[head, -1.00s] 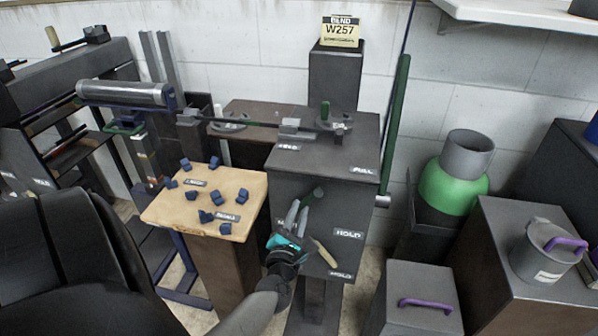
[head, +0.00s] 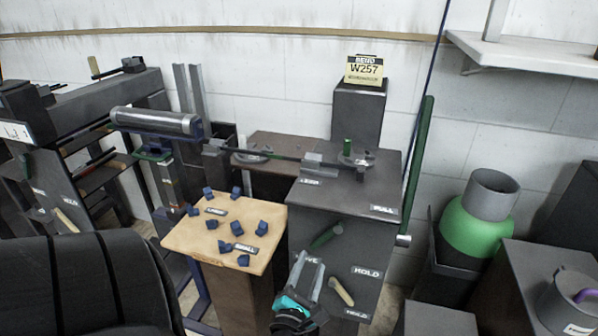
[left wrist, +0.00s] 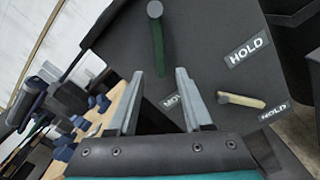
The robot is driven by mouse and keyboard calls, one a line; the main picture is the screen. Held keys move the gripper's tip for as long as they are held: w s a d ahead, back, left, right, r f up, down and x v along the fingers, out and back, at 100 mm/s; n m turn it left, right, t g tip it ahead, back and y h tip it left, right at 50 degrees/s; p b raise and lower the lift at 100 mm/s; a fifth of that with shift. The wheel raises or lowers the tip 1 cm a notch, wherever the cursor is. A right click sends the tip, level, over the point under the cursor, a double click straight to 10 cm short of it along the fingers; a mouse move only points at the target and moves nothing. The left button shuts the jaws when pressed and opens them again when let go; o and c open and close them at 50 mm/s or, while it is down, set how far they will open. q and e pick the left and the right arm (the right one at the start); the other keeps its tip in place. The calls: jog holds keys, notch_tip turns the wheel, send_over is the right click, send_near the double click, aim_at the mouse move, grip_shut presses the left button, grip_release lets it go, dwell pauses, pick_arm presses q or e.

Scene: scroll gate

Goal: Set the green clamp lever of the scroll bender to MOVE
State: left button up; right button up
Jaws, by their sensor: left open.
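The green clamp lever (head: 325,238) is on the front of the dark bender cabinet (head: 290,225). It slants down-left from its grey pivot, towards a label (head: 312,260) partly covered by my gripper; the label shows "MO" in the left wrist view (left wrist: 172,102). A HOLD label (head: 367,272) is to the lever's lower right. My left gripper (head: 311,259) is open just below the lever's free end. In the left wrist view the green lever (left wrist: 158,45) points down into the gap between the spread fingertips (left wrist: 160,73). I cannot tell the depth between them. My right gripper is not in view.
A tan lever (head: 341,292) with a second HOLD label (head: 356,313) is low on the same front. A wooden-topped stand (head: 190,240) with several blue blocks is to the left. A green and grey cylinder (head: 475,225) is to the right.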

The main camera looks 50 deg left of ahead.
pick_arm(q)
jog(key=v, duration=0.9)
jog(key=shift+p, duration=0.3)
jog(key=shift+s, duration=0.1)
